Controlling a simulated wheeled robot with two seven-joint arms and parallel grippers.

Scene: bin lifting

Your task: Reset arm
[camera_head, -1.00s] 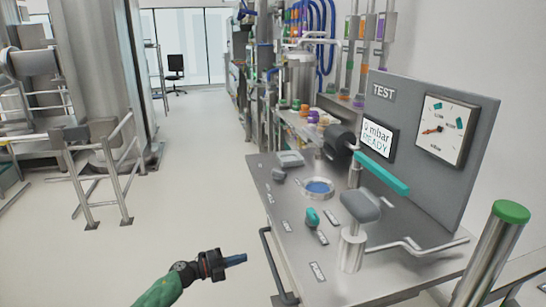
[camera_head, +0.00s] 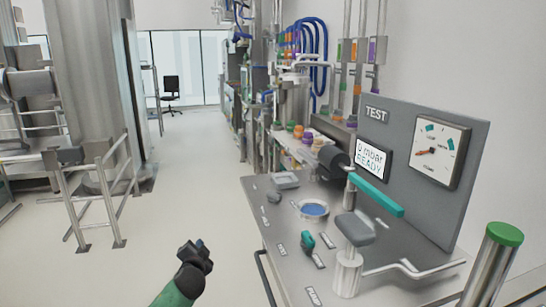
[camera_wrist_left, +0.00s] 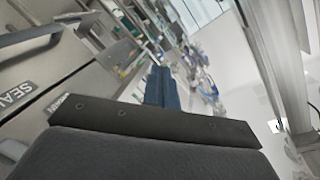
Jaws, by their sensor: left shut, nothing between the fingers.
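My left gripper (camera_head: 199,246) shows at the lower middle of the head view, at the end of my green arm. It is over the floor, to the left of the test bench and apart from it. In the left wrist view its blue fingers (camera_wrist_left: 163,88) are together, with nothing between them. My right gripper is in neither view.
The grey test bench (camera_head: 290,245) stands at the right, with a front handrail, a teal lever (camera_head: 376,195), a blue-filled dish (camera_head: 313,209) and a panel with a gauge (camera_head: 440,150). A metal railing (camera_head: 105,195) stands at the left. The floor between is clear.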

